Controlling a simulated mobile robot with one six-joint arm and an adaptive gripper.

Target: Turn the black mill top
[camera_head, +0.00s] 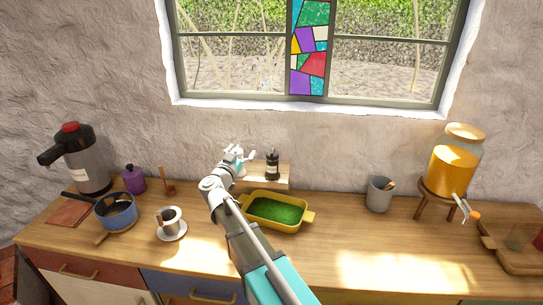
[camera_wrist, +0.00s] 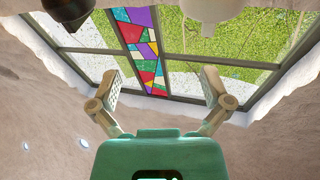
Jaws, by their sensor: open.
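The black mill (camera_head: 272,168) stands upright on a small wooden shelf (camera_head: 283,184) at the back of the counter, with a pale label on its body. My gripper (camera_head: 239,153) is open, left of the black mill and apart from it, at about the height of its top. In the wrist view my gripper (camera_wrist: 163,85) has its two fingers spread wide with nothing between them. A dark rounded part, probably of the black mill (camera_wrist: 68,9), shows at the upper left edge, mostly cut off. A pale shape (camera_wrist: 210,9) is cut off at the upper right.
A yellow dish with green filling (camera_head: 276,212) sits in front of the shelf, close to my arm. A cup on a saucer (camera_head: 171,235), a blue pan (camera_head: 116,212) and a dispenser (camera_head: 84,160) stand left. A grey crock (camera_head: 379,194) stands right. The front right counter is clear.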

